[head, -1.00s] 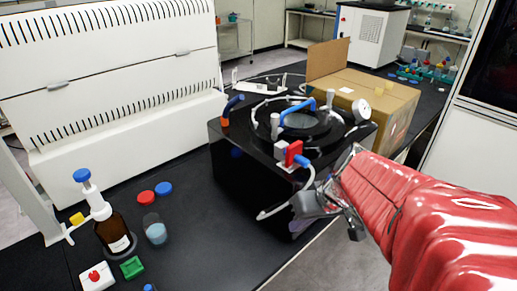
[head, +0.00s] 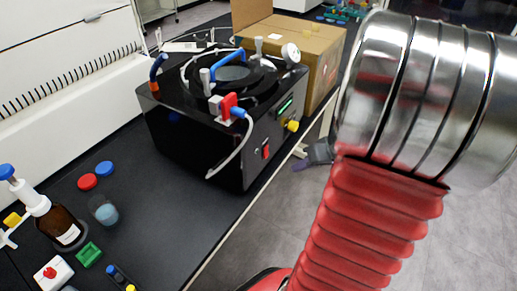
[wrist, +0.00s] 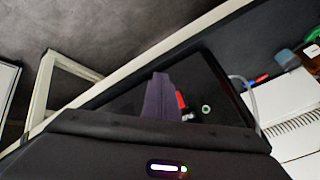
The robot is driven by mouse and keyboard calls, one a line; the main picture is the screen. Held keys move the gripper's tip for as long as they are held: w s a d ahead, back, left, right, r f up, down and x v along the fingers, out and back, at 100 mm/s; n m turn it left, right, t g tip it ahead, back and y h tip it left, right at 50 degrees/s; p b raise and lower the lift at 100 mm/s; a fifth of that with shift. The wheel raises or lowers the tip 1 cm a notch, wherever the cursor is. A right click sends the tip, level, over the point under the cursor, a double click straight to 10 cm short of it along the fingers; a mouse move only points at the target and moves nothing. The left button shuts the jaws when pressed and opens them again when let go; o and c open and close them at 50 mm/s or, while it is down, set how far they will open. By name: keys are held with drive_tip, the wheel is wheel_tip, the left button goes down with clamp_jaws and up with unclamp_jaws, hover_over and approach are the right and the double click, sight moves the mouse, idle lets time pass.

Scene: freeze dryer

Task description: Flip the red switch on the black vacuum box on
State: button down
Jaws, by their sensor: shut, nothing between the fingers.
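The black vacuum box (head: 180,140) stands on the dark bench near the aisle-side edge. Its red switch (head: 265,152) is low on the right-hand face, below a green-lit display and left of a yellow knob. My gripper (head: 301,165) is just right of that face, with a visible gap to the switch, and is shut and empty. In the wrist view, its purple fingers (wrist: 160,98) point at the box's dark face, and a red part (wrist: 181,100), likely the switch, shows just right of them, partly covered. I cannot tell whether the switch is on or off.
A red-and-blue valve with a white hose (head: 242,145) hangs over the box's front corner. A cardboard box (head: 325,75) stands behind. A brown bottle (head: 62,225), a beaker and coloured caps are at left. The floor (head: 240,245) beside the bench is clear.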

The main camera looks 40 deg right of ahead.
sight(266, 152)
drive_tip(key=shift+s+d+f, duration=0.3)
drive_tip(key=shift+d, duration=0.35)
drive_tip(key=shift+w, duration=0.1)
drive_tip(key=w+a+f, duration=0.1)
drive_tip(key=w+a, duration=0.2)
drive_tip(key=w, duration=0.5)
drive_tip(key=shift+w+a, duration=0.1)
drive_tip(key=shift+w, duration=0.05)
idle(2.0)
drive_tip(key=shift+w+a, duration=0.1)
drive_tip(key=shift+w, duration=0.15)
drive_tip(key=shift+w+a+f, duration=0.1)
drive_tip(key=shift+w, duration=0.15)
idle(0.8)
drive_tip(key=shift+s, duration=0.1)
idle(0.3)
drive_tip(key=shift+s+d, duration=0.25)
drive_tip(key=shift+s, duration=0.3)
